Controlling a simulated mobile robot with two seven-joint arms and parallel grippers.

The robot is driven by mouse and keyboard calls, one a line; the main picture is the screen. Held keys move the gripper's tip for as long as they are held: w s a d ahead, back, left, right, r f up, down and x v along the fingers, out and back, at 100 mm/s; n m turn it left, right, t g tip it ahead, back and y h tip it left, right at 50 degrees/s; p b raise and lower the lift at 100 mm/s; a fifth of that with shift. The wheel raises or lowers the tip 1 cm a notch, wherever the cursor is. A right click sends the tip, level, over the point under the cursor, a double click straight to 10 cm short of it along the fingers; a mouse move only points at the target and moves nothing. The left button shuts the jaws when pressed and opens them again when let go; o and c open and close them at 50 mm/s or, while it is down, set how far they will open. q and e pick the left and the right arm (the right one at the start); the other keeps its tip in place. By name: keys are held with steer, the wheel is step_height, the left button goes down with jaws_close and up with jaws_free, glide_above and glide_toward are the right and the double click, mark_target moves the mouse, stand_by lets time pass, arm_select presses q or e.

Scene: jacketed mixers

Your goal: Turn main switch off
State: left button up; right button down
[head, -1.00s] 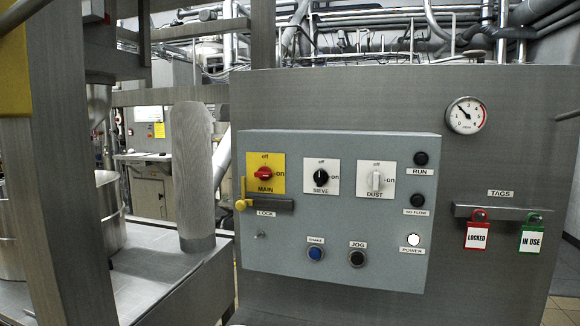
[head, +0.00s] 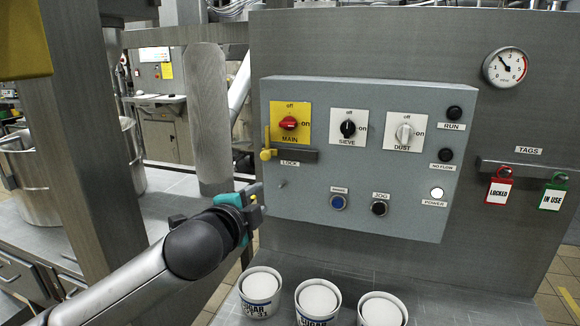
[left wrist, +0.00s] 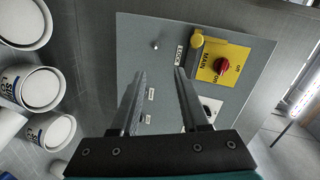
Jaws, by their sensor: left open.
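The red main switch knob (head: 289,123) sits on a yellow plate on the grey control box (head: 350,225), its handle lying across toward the "on" mark. It also shows in the left wrist view (left wrist: 222,65), at the upper right. A yellow-handled lock bar (head: 267,154) is just below the plate. My left gripper (head: 255,198) is below and left of the switch, near the box's lower left corner, and touches nothing that I can see. In the left wrist view its two fingers (left wrist: 158,75) are apart with nothing between them. My right gripper is not in view.
Sieve (head: 348,129) and dust (head: 404,133) knobs sit right of the main switch. Blue (head: 338,202) and black (head: 379,208) buttons are below. Red (head: 498,191) and green (head: 553,196) tags hang at right.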

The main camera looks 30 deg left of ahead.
mark_target(286, 126)
arm_select(q)
step_height(286, 126, up, 11)
steer(key=m+t, duration=0.3)
steer(key=p+x, duration=0.1)
steer(key=x, duration=0.4)
steer(key=p+x, duration=0.1)
steer(key=x, duration=0.4)
steer(key=d+p+x, duration=0.1)
steer(key=x, duration=0.4)
steer(key=shift+w+a+f, duration=0.1)
steer(key=shift+w+f, duration=0.1)
steer(key=shift+f, duration=0.1)
jaws_close()
